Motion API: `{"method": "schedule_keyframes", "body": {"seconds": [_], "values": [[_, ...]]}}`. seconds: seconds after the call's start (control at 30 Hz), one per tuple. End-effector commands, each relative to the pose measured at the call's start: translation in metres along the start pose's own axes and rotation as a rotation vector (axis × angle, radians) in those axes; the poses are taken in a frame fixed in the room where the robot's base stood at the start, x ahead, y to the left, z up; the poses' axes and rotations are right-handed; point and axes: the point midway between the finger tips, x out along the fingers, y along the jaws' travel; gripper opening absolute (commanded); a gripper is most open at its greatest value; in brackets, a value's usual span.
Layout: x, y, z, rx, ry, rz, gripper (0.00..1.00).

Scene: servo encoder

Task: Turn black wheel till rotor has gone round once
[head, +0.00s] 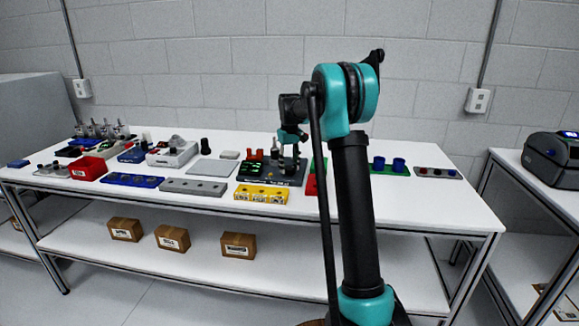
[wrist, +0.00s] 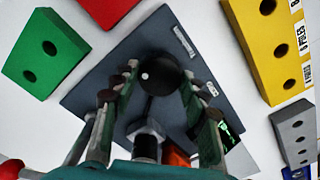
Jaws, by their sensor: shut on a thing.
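In the head view my gripper (head: 291,137) is over the plate (head: 258,174), and the wheel is hard to make out there. In the wrist view a dark cylinder with a silvery top (wrist: 148,140) and an orange part (wrist: 177,157) are nearer my wrist. I cannot tell which part is the rotor.
A green block (wrist: 45,55) lies left of the plate in the wrist view, a red one (wrist: 107,9) above, and a yellow block (wrist: 270,50) right. A grey block (wrist: 296,130) is lower right. In the head view several other stations fill the table (head: 130,205) to the left.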

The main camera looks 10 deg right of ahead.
Motion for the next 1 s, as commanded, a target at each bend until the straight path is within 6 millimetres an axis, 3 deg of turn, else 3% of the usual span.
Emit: {"method": "schedule_keyframes", "body": {"seconds": [0.6, 1.0], "values": [[-0.0005, 0.0003, -0.0007, 0.583, 0.002, 0.0, 0.15], [-0.0005, 0.0004, -0.0008, 0.882, 0.002, 0.0, 0.15]]}}
